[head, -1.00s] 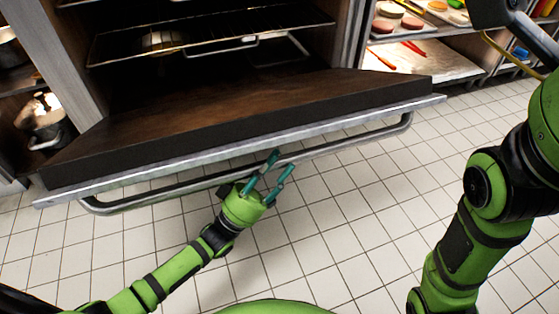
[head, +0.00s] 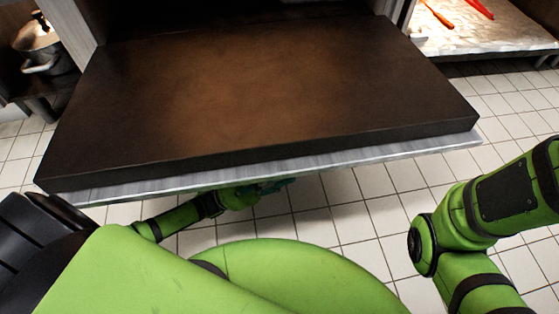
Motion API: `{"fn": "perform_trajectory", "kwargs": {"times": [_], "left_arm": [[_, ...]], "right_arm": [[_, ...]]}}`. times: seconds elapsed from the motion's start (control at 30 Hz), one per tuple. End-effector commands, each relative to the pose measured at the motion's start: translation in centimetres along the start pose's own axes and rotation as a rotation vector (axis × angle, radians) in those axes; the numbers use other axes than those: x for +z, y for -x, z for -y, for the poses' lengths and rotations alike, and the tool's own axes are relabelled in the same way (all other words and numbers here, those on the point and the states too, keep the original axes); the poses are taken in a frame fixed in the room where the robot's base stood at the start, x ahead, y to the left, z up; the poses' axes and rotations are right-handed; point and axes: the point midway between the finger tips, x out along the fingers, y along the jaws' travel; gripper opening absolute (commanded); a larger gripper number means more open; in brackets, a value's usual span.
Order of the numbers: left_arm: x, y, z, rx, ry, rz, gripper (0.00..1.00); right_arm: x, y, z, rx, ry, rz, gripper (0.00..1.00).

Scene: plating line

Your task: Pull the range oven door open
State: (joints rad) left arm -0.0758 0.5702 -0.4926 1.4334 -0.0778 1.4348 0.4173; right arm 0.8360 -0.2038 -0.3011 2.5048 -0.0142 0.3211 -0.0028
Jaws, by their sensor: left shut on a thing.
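The range oven door (head: 265,95) is folded down and lies close to flat, its dark brown inner face turned up. Its pale metal front edge (head: 330,163) runs across the middle of the head view. My left gripper (head: 272,187) is under this edge, with only bits of its teal fingers showing. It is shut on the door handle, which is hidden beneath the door. The oven cavity (head: 225,12) shows only as a dark strip at the top. My right arm is at the right, but its gripper is out of view.
A metal pot (head: 38,42) stands on a shelf at the upper left. A pale board (head: 480,32) with red-orange utensils is at the upper right. White tiled floor (head: 370,215) is clear in front of and to the right of the door.

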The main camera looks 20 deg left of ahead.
Motion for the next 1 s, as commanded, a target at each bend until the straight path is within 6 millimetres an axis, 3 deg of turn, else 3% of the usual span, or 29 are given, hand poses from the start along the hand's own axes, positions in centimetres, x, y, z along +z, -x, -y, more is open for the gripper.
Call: {"fn": "perform_trajectory", "kwargs": {"times": [0.33, 0.37, 0.4, 0.43, 1.0], "left_arm": [[-0.01, -0.08, -0.06, 0.006, -0.014, -0.001, 0.0], [-0.01, -0.09, -0.06, 0.006, -0.014, -0.002, 0.42], [-0.02, -0.09, -0.07, 0.006, -0.014, -0.002, 0.58], [-0.02, -0.09, -0.06, 0.006, -0.014, -0.002, 0.63], [0.03, 0.39, 0.0, 0.003, -0.009, 0.0, 0.63]], "right_arm": [[-0.09, -0.06, -0.02, 0.002, 0.0, -0.004, 0.0], [-0.09, -0.06, -0.02, 0.002, 0.0, -0.004, 0.0], [-0.09, -0.06, -0.02, 0.002, 0.0, -0.004, 0.0], [-0.09, -0.06, -0.02, 0.002, 0.0, -0.004, 0.0], [-0.01, -0.03, -0.01, -0.001, 0.002, -0.001, 0.0]]}}
